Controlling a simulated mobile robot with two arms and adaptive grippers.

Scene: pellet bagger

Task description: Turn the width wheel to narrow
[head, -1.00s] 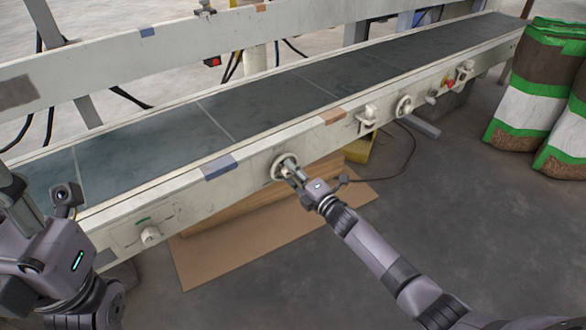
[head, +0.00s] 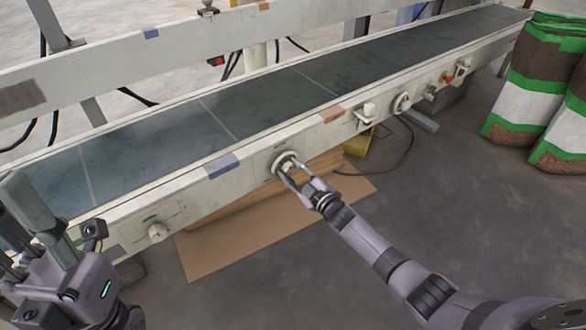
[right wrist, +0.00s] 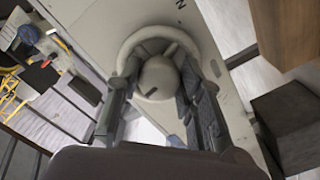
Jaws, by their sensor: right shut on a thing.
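The width wheel (head: 284,164) is a pale round knob on the near side rail of the conveyor. My right gripper (head: 291,174) reaches it from the front, with a finger on each side. In the right wrist view the wheel's hub (right wrist: 160,76) sits between the two fingers (right wrist: 155,97), which are shut on it. A pale ring shows behind the hub. A dark slot marks the hub's face, and a dark letter shows on the panel beyond. My left gripper (head: 22,222) is at the left edge, away from the wheel; its finger gap is unclear.
Along the same rail are a small knob (head: 157,232) at left, and a bracket (head: 366,114), another round wheel (head: 402,103) and a red button (head: 448,77) at right. Cardboard (head: 215,250) lies below. Filled bags (head: 530,90) stand at right.

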